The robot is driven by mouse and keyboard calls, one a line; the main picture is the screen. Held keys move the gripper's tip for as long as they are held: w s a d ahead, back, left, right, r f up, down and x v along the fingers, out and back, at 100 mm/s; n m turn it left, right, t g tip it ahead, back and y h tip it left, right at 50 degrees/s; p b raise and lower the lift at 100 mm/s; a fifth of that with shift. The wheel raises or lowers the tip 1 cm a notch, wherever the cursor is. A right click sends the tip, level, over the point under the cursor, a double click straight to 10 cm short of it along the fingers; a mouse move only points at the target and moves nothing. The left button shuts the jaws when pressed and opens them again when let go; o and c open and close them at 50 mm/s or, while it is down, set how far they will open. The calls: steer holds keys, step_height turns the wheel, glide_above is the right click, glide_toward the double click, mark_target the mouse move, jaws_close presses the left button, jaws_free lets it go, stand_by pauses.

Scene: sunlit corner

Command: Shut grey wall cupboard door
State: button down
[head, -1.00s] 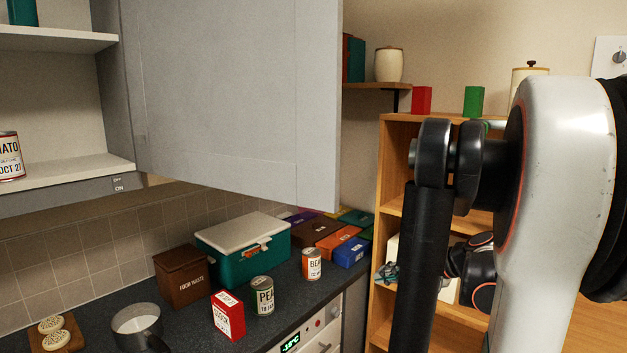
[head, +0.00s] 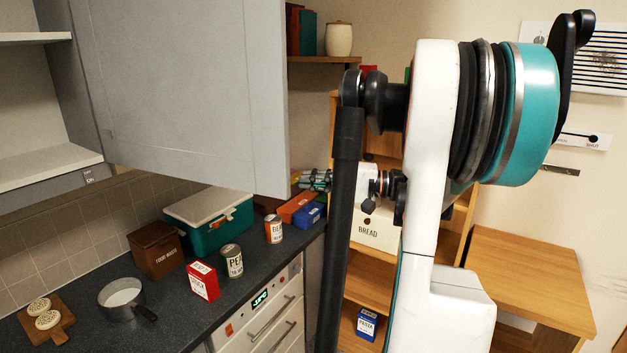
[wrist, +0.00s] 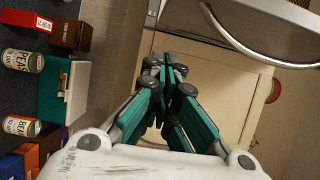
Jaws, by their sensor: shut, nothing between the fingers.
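The grey wall cupboard door (head: 195,90) stands wide open in the head view, swung out to the right of the cupboard's open shelves (head: 45,165). My gripper (head: 303,181) is just right of the door's lower free corner. Its fingertips come up to the door's edge in the picture; I cannot tell whether they touch or pass behind it. In the wrist view my teal and black fingers (wrist: 165,68) are closed together and empty, in front of a pale panel (wrist: 215,85) that I cannot identify surely. A curved metal handle (wrist: 250,50) crosses the upper right.
Below the door, the dark counter (head: 85,290) holds a brown food waste box (head: 155,250), a teal box (head: 215,222), cans, a red carton (head: 203,281) and a pan (head: 122,298). A wooden shelf unit with a bread bin (head: 372,233) stands behind my arm.

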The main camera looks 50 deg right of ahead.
mark_target(276, 184)
steer(key=w+a, duration=0.1)
steer(key=a, duration=0.1)
steer(key=w+a, duration=0.3)
steer(key=a, duration=0.2)
steer(key=shift+w, duration=0.35)
